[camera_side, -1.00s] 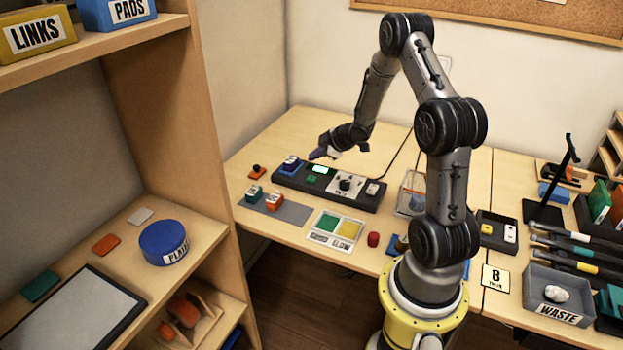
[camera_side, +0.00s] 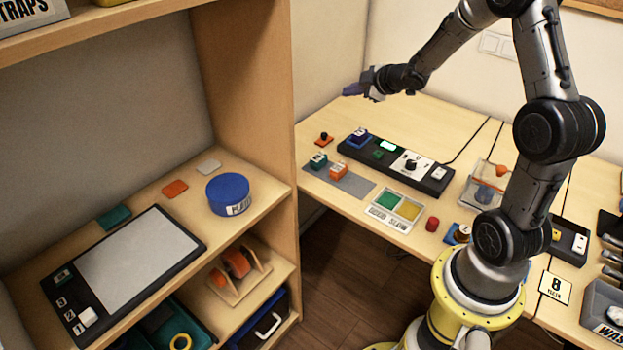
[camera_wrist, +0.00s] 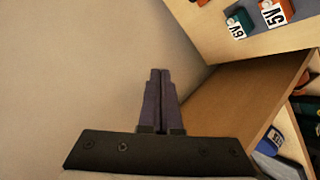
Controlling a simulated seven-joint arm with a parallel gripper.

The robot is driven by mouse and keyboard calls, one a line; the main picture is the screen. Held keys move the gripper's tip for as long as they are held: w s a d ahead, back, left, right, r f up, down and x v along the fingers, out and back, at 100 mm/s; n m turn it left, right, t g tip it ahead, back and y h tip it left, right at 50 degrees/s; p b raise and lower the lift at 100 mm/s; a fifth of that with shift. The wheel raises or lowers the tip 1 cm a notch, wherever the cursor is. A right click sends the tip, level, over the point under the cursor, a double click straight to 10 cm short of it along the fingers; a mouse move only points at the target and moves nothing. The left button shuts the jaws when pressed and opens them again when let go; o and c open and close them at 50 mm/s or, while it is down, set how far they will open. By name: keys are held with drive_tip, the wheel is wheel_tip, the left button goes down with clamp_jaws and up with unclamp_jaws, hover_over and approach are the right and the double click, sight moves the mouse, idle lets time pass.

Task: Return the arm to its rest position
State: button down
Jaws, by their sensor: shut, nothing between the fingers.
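My gripper (camera_side: 353,90) is in the air above the back left of the table (camera_side: 468,112), with its purple fingers pointing left. In the wrist view the two fingers (camera_wrist: 160,78) lie side by side, shut with nothing between them. My gripper is apart from the black tester bar (camera_side: 436,172) below it, which has a green-lit display, a white panel with a dark knob, and a blue servo (camera_side: 357,137) at its left end. A teal servo (camera_side: 318,160) and an orange servo (camera_side: 338,170) stand on a grey mat (camera_side: 358,189) in front of the bar.
A wooden shelf (camera_side: 243,60) stands at the left, with a blue round tub (camera_side: 229,194) and a black-framed board (camera_side: 150,258) on it. A green and yellow tray (camera_side: 390,222), a red cylinder (camera_side: 432,224) and a clear box (camera_side: 488,184) are on the table. The air around my gripper is clear.

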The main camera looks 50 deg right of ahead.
drive_tip(key=a+r+t, duration=0.1)
drive_tip(key=a+r, duration=0.7)
drive_tip(key=r, duration=0.3)
drive_tip(key=s+a+r+m, duration=0.3)
drive_tip(key=s+a+r, duration=0.4)
drive_tip(key=s+a, duration=0.2)
drive_tip(key=s+a+f+m+g+y, duration=0.1)
drive_tip(key=s+a+f+g, duration=0.1)
drive_tip(key=s, duration=0.5)
drive_tip(key=s+a+f+m+g, duration=0.2)
drive_tip(key=s+a+f, duration=0.1)
drive_tip(key=s, duration=0.4)
drive_tip(key=s+a+f+m+g+y, duration=0.1)
drive_tip(key=s+a+f+m+g, duration=0.1)
drive_tip(key=s+f, duration=0.3)
drive_tip(key=shift+s+a+g+y, duration=0.2)
drive_tip(key=shift+s+g+y, duration=0.15)
drive_tip(key=shift+s, duration=0.65)
